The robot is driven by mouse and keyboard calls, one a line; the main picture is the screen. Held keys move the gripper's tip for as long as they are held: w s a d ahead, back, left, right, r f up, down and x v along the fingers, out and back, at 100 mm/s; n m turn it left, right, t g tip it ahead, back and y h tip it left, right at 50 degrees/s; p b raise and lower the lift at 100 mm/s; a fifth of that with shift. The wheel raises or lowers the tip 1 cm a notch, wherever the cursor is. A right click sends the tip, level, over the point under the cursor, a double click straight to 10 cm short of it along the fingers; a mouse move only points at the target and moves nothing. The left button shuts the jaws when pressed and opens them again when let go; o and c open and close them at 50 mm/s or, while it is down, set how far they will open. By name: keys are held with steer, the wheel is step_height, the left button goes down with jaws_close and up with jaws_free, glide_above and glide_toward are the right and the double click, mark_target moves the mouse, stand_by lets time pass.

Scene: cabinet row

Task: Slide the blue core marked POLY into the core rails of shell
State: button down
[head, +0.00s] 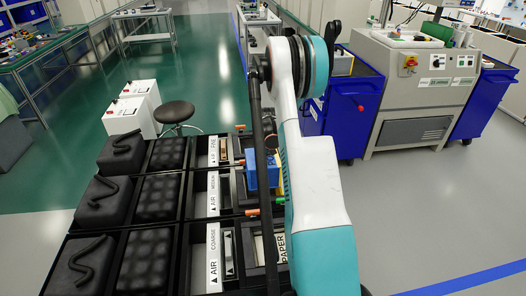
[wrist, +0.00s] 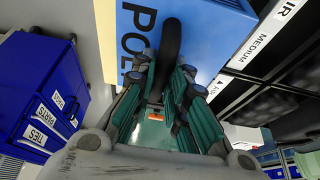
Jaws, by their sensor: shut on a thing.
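The blue core marked POLY (head: 262,172) stands over the black units, partly hidden by my arm in the head view. In the wrist view the blue core (wrist: 205,35) fills the top, with POLY on a light blue label and a pale yellow side. My gripper (wrist: 170,72) is shut on its black handle. Three black shells stand in a column, labelled AIR FINE (head: 213,151), AIR MEDIUM (head: 213,193) and AIR COARSE (head: 213,257). The core is beside the MEDIUM label; whether it is in the rails cannot be told.
Black lids with hose-like handles (head: 100,205) and dimpled black blocks (head: 150,200) lie left of the shells. A core marked PAPER (head: 281,248) is by the COARSE shell. A stool (head: 175,112) and white boxes (head: 125,120) stand behind. Blue cabinets (head: 352,110) stand right.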

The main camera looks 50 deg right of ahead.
steer(key=shift+f+b, duration=1.1)
steer(key=shift+f, duration=0.7)
steer(key=shift+b, duration=0.4)
stand_by(0.5)
